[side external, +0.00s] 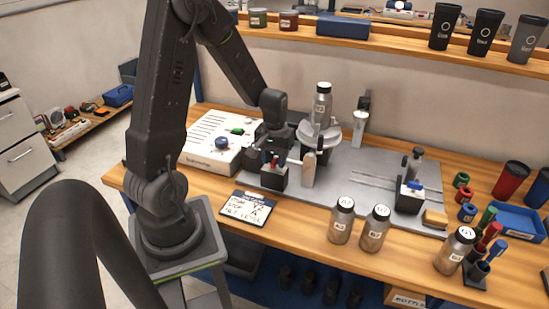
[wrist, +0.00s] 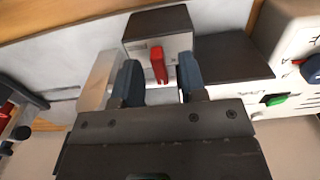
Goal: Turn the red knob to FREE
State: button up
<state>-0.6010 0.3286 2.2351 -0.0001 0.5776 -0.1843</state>
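The red knob (wrist: 159,64) is a narrow upright red bar on the face of a small light box with a dark top (wrist: 160,22). In the side external view the knob (side external: 275,162) shows as a small red spot on the box (side external: 271,178), just under my gripper (side external: 273,150). In the wrist view my gripper (wrist: 157,78) is open, one dark blue finger on each side of the knob, with visible gaps. Whether the fingers are level with the knob in depth is unclear. No FREE lettering is readable.
A pale post (side external: 309,168) stands close beside the box. A labelled bottle (side external: 322,104) sits on the fixture behind. A white control box (side external: 212,155) with a blue knob (side external: 221,143) and green button (side external: 237,131) lies left.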

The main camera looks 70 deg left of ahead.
jog(key=shift+c, duration=0.4)
grip_shut()
jog(key=shift+m, duration=0.3)
jog(key=m, duration=0.3)
jog(key=shift+m, duration=0.4)
jog(key=m, duration=0.4)
jog(key=shift+m, duration=0.3)
jog(key=m, duration=0.4)
jog(key=shift+m, duration=2.4)
